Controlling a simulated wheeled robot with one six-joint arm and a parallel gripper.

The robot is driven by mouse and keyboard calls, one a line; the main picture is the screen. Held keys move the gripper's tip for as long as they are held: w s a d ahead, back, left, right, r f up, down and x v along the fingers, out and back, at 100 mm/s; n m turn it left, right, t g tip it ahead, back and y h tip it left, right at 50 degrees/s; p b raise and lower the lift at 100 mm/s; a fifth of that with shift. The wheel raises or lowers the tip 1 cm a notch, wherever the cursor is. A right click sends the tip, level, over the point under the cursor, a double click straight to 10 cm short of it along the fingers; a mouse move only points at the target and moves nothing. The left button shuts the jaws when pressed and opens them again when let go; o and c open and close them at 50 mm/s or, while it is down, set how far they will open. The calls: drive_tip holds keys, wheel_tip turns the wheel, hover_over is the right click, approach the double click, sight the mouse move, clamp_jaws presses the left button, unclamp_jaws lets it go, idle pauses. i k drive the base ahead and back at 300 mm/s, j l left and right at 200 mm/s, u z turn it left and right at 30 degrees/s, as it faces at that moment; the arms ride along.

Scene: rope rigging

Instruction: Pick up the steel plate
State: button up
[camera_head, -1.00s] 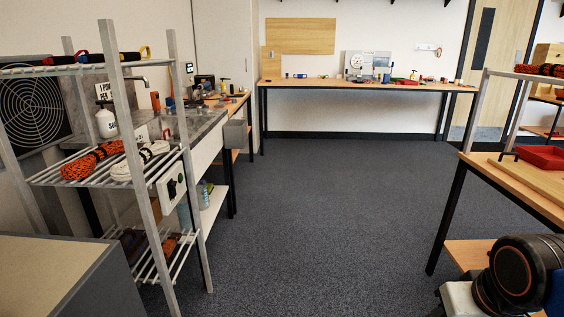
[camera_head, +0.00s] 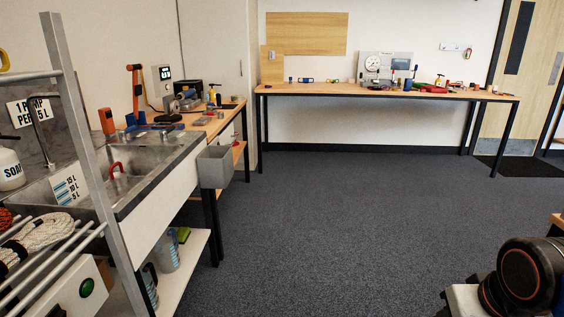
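I cannot pick out a steel plate for certain in this view. A steel-coloured panel with a round dial (camera_head: 386,67) stands upright on the long wooden bench (camera_head: 300,90) against the far wall, but I cannot tell that it is the plate. Small items lie along that bench, too small to name. Part of my own arm, black with an orange ring, shows at the lower right. My gripper is out of the picture.
At left stand a wire rack (camera_head: 88,150) with white rope (camera_head: 42,236), a sink (camera_head: 150,165) and a side bench (camera_head: 215,122) with tools. A grey bin (camera_head: 215,167) hangs at the sink's end. Open carpet (camera_head: 340,220) lies ahead. A wooden table corner (camera_head: 557,220) shows at right.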

sight(202, 121)
drive_tip(key=i+u, duration=0.15)
drive_tip(key=i, duration=0.3)
drive_tip(key=i+l+u, duration=0.15)
drive_tip(key=i, duration=0.25)
drive_tip(key=i+l+u, duration=0.1)
drive_tip(key=i, duration=0.3)
drive_tip(key=i+l+u, duration=0.15)
drive_tip(key=i, duration=0.3)
